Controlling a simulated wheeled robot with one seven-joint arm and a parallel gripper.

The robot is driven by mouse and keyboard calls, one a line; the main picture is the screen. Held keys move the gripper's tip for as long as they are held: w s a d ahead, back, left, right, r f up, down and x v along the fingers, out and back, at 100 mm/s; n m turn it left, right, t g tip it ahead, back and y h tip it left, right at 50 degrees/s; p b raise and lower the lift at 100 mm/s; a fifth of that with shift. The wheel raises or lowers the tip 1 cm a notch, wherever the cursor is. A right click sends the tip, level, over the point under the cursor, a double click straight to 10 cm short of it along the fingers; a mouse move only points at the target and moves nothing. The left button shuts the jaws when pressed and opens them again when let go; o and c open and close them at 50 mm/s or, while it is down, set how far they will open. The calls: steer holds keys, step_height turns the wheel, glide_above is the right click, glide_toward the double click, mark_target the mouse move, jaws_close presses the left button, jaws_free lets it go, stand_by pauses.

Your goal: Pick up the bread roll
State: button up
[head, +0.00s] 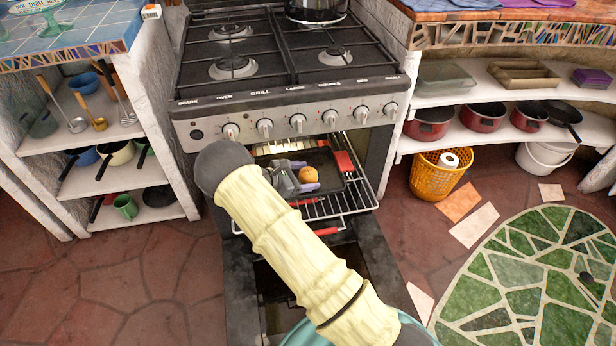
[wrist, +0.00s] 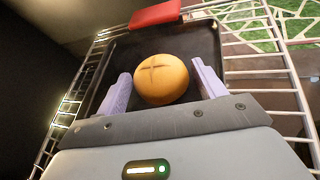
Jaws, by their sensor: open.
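The bread roll (wrist: 161,80) is round and golden brown with a cross cut on top. It sits on a dark baking tray (wrist: 206,42) that lies on an oven rack. In the wrist view my gripper (wrist: 158,82) is open, with one pale purple finger on each side of the roll; I cannot tell whether they touch it. In the head view the roll (head: 308,173) shows just beyond my gripper (head: 300,177), on the tray (head: 325,158) inside the open oven. My arm hides part of the tray.
The wire rack (head: 345,203) sticks out of the stove (head: 290,110), whose door hangs open below. A red grip (wrist: 155,13) is at the tray's far end. Shelves with pots (head: 482,116) stand right, and shelves with mugs and pans stand left.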

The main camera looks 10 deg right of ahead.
steer(key=c, duration=0.7)
steer(key=shift+c, duration=0.3)
